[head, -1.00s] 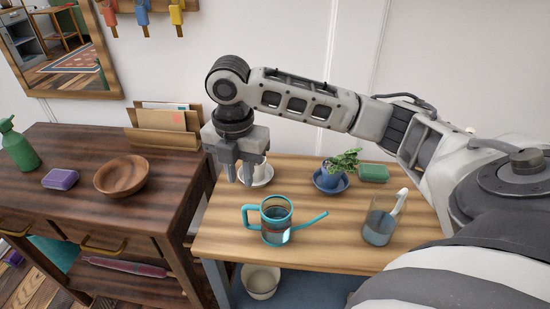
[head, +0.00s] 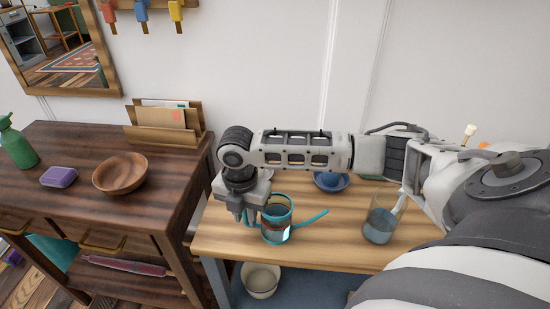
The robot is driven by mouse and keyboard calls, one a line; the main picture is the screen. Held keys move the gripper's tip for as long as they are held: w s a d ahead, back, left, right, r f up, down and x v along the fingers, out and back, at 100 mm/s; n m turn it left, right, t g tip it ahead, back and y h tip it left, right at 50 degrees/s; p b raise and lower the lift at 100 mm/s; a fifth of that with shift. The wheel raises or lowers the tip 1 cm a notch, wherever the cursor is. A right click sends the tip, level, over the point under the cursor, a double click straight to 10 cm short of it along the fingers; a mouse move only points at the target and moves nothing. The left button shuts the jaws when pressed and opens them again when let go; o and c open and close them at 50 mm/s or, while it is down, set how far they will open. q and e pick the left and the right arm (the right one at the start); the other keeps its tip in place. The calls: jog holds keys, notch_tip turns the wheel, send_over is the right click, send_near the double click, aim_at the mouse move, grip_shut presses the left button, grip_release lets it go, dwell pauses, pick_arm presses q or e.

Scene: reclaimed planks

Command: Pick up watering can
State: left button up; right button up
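The watering can (head: 277,228) is a clear, teal-rimmed cup with a teal handle on its left and a thin teal spout (head: 310,219) on its right. It stands upright on the light wooden table. My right gripper (head: 245,217) points down at the can's handle side, its two fingers a little apart. The fingers and palm cover most of the handle, so I cannot tell whether they touch it. My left gripper is out of view.
A glass pitcher (head: 380,226) stands right of the can. A blue pot on a saucer (head: 331,182) is behind, partly hidden by my arm. A dark cabinet with a wooden bowl (head: 121,174) is at left. The front of the light table (head: 330,253) is clear.

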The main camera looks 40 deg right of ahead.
grip_shut()
jog(key=shift+r, duration=0.25)
